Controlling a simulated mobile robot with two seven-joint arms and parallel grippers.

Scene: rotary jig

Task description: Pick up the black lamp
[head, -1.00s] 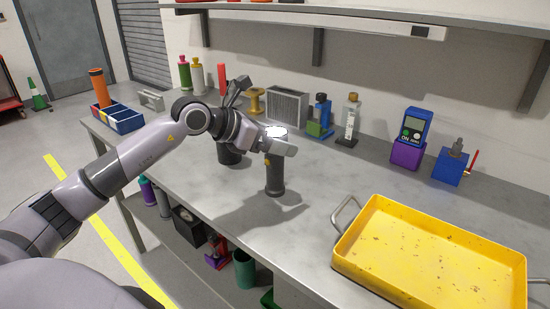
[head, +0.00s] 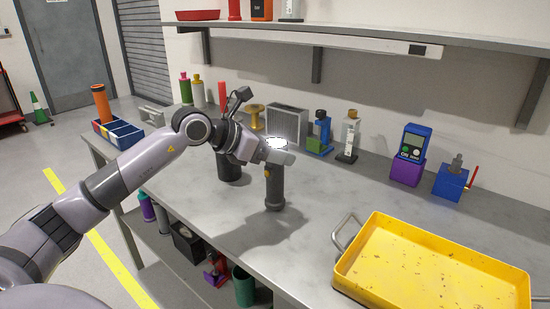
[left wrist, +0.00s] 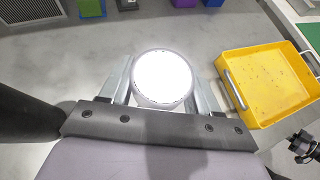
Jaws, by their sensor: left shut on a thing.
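The black lamp (head: 275,188) stands upright near the front edge of the grey bench, its top glowing white. My left gripper (head: 277,157) reaches over from the left and is shut on the lamp's upper part. In the left wrist view the bright round lamp head (left wrist: 163,77) sits between the two fingers of the left gripper (left wrist: 164,88). The lamp's base is at or very near the bench top; I cannot tell whether there is a gap. My right gripper does not show in the head view.
A yellow tray (head: 372,281) lies on the bench at right. A dark cylinder (head: 229,168) stands close behind the lamp, left of it. A grey finned box (head: 287,122), a blue-green device (head: 320,133) and a bottle (head: 349,137) stand along the back. Bench between lamp and tray is clear.

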